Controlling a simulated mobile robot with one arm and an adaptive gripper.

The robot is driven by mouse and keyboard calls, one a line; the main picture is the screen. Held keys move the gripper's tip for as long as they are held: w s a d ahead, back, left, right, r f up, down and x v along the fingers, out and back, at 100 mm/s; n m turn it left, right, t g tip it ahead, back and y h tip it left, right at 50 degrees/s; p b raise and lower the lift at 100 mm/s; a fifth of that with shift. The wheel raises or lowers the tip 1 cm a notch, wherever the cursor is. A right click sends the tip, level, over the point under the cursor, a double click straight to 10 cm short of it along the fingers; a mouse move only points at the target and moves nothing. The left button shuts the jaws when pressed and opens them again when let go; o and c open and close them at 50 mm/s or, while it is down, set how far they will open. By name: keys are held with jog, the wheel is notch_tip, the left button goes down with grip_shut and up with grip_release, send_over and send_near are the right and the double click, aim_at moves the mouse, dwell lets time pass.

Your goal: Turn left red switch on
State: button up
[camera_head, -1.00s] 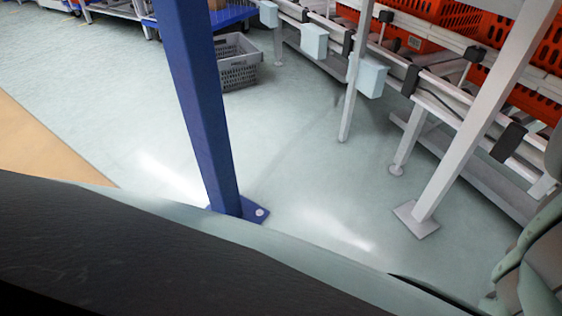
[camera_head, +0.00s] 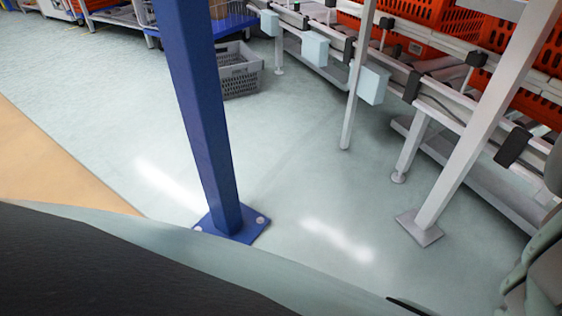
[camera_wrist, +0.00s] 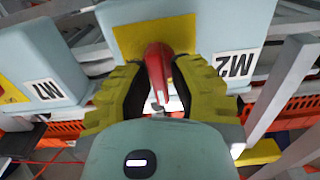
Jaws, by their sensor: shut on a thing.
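A red switch handle (camera_wrist: 158,62) stands out from a yellow plate (camera_wrist: 125,38) on a pale blue box labelled M2 (camera_wrist: 230,25) in the wrist view. The M2 label looks upside down there. My gripper (camera_wrist: 160,82), with yellow and black fingers, is shut on the red switch handle, one finger on each side. Its fingers hide part of the box and plate. My gripper is not clear in the head view.
In the head view, a blue post (camera_head: 205,120) and a white post (camera_head: 485,125) stand on the floor. A conveyor frame with orange totes (camera_head: 420,28) runs along the right. A grey crate (camera_head: 240,70) sits behind the blue post. Open floor (camera_head: 100,100) lies left.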

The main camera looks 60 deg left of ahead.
jog(key=shift+s, duration=0.1)
grip_shut()
jog(key=shift+r+m+p, duration=0.1)
jog(key=shift+m+p, duration=0.3)
jog(key=shift+m, duration=1)
jog(key=shift+p, duration=0.3)
jog(key=shift+d+m, duration=0.1)
jog(key=shift+m, duration=0.7)
